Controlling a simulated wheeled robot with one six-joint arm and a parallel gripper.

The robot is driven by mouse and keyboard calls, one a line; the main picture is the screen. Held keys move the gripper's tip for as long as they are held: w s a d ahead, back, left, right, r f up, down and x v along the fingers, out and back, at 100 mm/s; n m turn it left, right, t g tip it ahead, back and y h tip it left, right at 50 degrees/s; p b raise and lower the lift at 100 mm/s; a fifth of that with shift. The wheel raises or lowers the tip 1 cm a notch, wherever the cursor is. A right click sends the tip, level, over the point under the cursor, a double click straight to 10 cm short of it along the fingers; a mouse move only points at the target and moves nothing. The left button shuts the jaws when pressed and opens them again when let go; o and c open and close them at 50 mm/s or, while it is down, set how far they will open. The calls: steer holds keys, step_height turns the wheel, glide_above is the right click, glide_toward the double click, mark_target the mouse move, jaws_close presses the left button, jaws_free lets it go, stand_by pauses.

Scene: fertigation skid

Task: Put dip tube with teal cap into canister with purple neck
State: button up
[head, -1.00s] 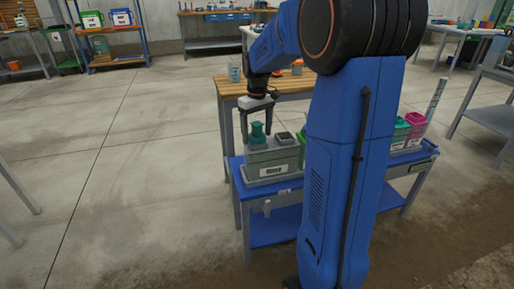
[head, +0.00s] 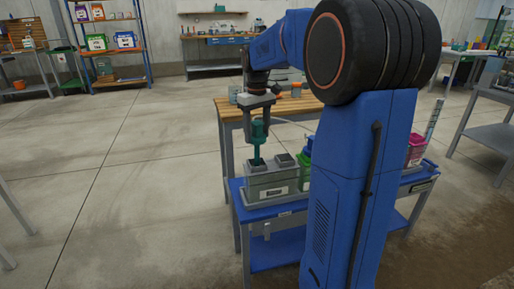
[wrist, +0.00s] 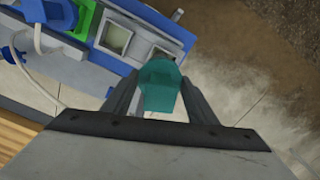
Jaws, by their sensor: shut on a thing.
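My gripper (head: 259,121) is shut on the teal cap of the dip tube (head: 258,132), which hangs upright over the left opening of a grey-green holder (head: 271,184). The tube's lower part reaches down to that opening; I cannot tell whether its tip is still inside. In the wrist view the teal cap (wrist: 160,86) sits between both fingers. A canister with a purple neck is not clearly in view; my arm hides part of the bench.
The holder stands at the left end of a blue cart (head: 262,212). A pink-topped container (head: 416,150) stands at its right, and a green container (wrist: 72,14) is beside the holder. A wooden table (head: 231,107) is behind. Floor at left is clear.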

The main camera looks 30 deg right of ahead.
step_height(320, 180, up, 9)
steer(key=shift+r, duration=0.2)
stand_by(0.3)
